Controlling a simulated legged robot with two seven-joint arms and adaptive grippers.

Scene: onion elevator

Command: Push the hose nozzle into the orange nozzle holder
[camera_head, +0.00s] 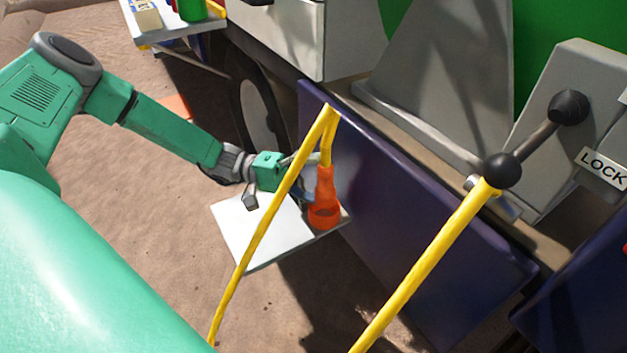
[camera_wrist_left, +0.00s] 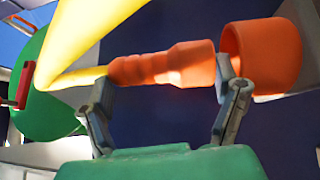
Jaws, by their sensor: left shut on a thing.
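The orange hose nozzle (camera_head: 326,184) is upright in the head view, with a yellow hose (camera_head: 262,222) rising from its top and bending over. The orange nozzle holder (camera_head: 323,216) is a round cup on a white plate, directly below it. In the left wrist view the nozzle (camera_wrist_left: 165,66) lies sideways and its tip is at the mouth of the holder (camera_wrist_left: 268,52). I cannot tell whether the tip is inside. My left gripper (camera_wrist_left: 165,100) is shut on the nozzle, its fingers partly hiding it. My right gripper is not in view.
The white plate (camera_head: 250,235) juts out beside a dark blue panel (camera_head: 400,210). A lever with black knobs (camera_head: 568,106) and a LOCK label stands at the right. A second yellow hose length (camera_head: 425,270) crosses the front. Sandy ground is open at left.

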